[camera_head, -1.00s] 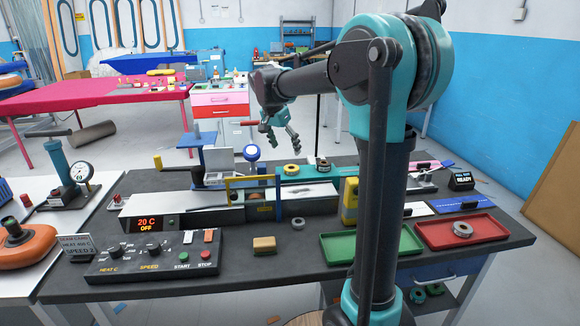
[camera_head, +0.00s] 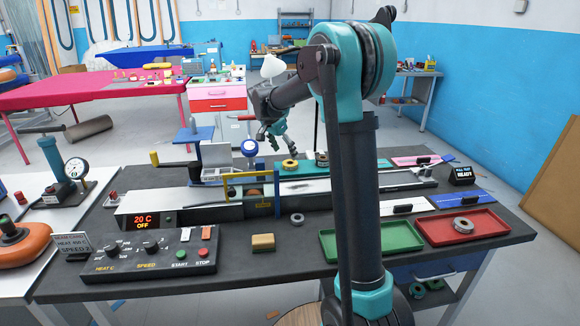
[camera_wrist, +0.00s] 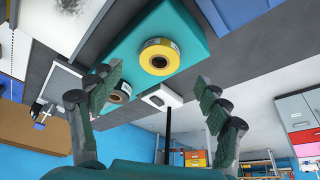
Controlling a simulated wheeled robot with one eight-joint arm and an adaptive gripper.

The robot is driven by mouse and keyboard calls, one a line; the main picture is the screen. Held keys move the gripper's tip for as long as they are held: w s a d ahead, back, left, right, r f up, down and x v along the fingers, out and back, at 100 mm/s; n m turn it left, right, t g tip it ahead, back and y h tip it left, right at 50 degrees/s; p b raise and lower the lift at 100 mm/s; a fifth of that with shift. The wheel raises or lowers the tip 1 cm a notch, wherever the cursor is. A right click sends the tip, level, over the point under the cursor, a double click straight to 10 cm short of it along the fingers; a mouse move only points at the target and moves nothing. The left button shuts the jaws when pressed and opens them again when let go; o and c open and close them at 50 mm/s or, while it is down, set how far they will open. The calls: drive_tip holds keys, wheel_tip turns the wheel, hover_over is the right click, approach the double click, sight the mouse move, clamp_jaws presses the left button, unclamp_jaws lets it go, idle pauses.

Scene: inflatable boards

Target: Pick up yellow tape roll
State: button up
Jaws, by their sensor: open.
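The yellow tape roll (camera_head: 290,165) lies flat on a teal board (camera_head: 307,169) towards the back of the workbench. In the wrist view the yellow tape roll (camera_wrist: 159,57) is ahead of my gripper, above the gap between its fingers, resting on the teal board (camera_wrist: 197,30). My gripper (camera_head: 278,143) hangs above and behind the board in the head view, pointing down. In the wrist view its two green fingers (camera_wrist: 163,92) are spread apart with nothing between them. A second, darker roll (camera_wrist: 119,91) shows close to the left finger, partly hidden by it.
A long heater machine with a yellow frame (camera_head: 248,174) lies in front of the board. A grey ring (camera_head: 297,219), a tan block (camera_head: 263,242), a green tray (camera_head: 335,246) and a red tray (camera_head: 435,231) are on the bench front. My arm column blocks part of the bench.

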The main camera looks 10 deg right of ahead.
sight(289, 161)
drive_tip(key=shift+x, duration=2.85)
drive_tip(key=shift+d+r, duration=0.1)
drive_tip(key=c, duration=1.2)
drive_tip(key=shift+c, duration=0.2)
